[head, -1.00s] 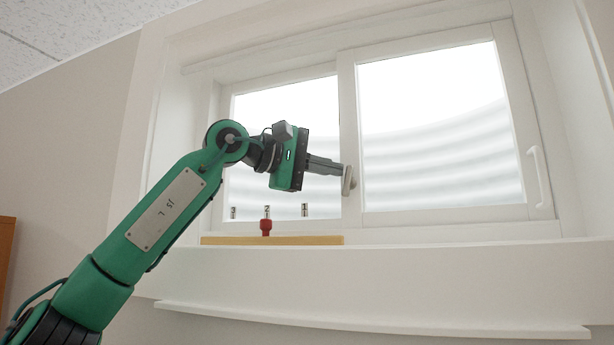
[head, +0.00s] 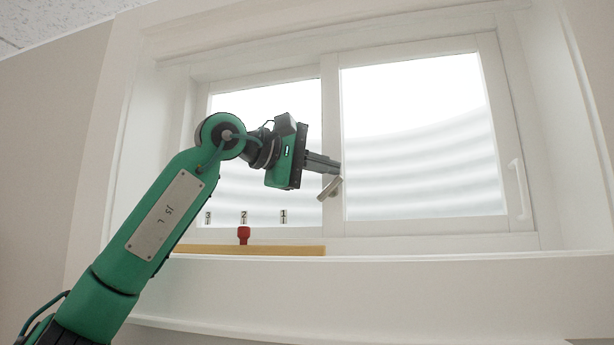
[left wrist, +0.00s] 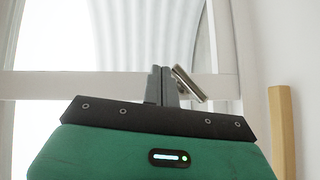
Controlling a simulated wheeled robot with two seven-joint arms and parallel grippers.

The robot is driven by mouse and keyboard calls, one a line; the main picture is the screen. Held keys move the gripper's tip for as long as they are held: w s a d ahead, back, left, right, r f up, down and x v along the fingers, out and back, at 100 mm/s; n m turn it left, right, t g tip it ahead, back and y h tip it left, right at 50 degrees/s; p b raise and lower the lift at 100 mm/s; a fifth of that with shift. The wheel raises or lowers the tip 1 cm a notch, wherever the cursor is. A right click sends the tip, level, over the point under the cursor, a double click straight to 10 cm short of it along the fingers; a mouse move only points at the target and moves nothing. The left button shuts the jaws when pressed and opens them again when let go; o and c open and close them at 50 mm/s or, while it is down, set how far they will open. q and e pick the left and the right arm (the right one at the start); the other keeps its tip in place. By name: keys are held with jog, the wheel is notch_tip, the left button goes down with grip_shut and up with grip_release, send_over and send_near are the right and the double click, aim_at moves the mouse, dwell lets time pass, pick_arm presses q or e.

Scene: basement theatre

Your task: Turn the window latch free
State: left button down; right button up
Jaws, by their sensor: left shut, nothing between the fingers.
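The window latch (head: 330,188) is a small pale lever on the window's middle upright. It is tilted, its lower end pointing down and left. In the left wrist view the latch (left wrist: 190,85) shows as a slanted metal bar right beside the fingertips. My left gripper (head: 338,168) is shut and empty, its fingertips at the upper end of the latch, apparently touching it; exact contact is hard to tell. The left gripper's fingers (left wrist: 161,72) also show shut in the left wrist view. My right gripper is not in view.
The window has a left pane and a right pane (head: 420,140) with a white handle (head: 519,188) at the right. A wooden strip (head: 280,250) with a red peg (head: 244,235) lies on the sill below, near the numbers 1, 2 and 3. The sill's right side is clear.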

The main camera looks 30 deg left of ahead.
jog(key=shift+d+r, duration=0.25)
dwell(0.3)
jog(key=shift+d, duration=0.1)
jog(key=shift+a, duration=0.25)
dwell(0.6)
